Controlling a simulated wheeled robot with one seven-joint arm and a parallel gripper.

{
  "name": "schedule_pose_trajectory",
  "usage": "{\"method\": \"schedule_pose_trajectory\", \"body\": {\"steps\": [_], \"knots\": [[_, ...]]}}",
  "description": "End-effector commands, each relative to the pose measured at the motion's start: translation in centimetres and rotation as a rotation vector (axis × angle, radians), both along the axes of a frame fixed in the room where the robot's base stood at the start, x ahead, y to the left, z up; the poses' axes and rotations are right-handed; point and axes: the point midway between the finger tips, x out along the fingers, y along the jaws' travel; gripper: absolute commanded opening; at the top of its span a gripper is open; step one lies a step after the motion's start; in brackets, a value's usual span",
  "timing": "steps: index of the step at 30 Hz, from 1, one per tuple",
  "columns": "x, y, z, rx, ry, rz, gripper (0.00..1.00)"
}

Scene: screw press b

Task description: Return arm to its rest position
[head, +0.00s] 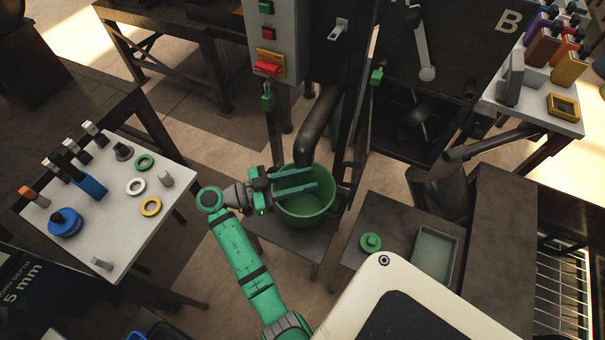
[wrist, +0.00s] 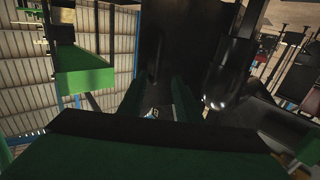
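My arm reaches forward from the bottom of the head view. My gripper (head: 313,179) points to the right over the mouth of a green bucket (head: 302,212). Its two teal fingers are parallel and apart, with nothing seen between them. In the wrist view the fingers of my gripper (wrist: 157,103) also stand apart, with a dark machine part beyond them. I cannot tell whether the fingers touch the bucket rim. The bucket stands on a low dark stand under a dark pipe (head: 317,124).
The grey control box (head: 277,35) with coloured buttons and the black machine panel (head: 455,50) marked B rise behind the bucket. A white-topped table (head: 120,215) with rings and small parts is at left. A low bench (head: 395,225) with a green tray (head: 436,254) is at right.

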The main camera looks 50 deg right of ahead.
Motion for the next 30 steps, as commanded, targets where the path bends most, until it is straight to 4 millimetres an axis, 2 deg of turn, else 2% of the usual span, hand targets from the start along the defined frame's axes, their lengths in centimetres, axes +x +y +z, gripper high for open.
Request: {"method": "schedule_pose_trajectory", "body": {"steps": [10, 14, 19, 23, 26, 30], "knots": [[0.0, 0.0, -0.2, 0.004, 0.003, 0.005, 0.31], [-0.1, -0.1, -1.8, 0.052, 0.041, 0.071, 0.31], [-0.1, 0.3, -7.0, 0.203, 0.159, 0.299, 0.31], [0.1, 1.7, -11.5, 0.325, 0.257, 0.516, 0.31], [0.0, 3.5, -14.7, 0.406, 0.322, 0.681, 0.31], [-0.4, 6.9, -18.4, 0.498, 0.398, 0.912, 0.31]]}}
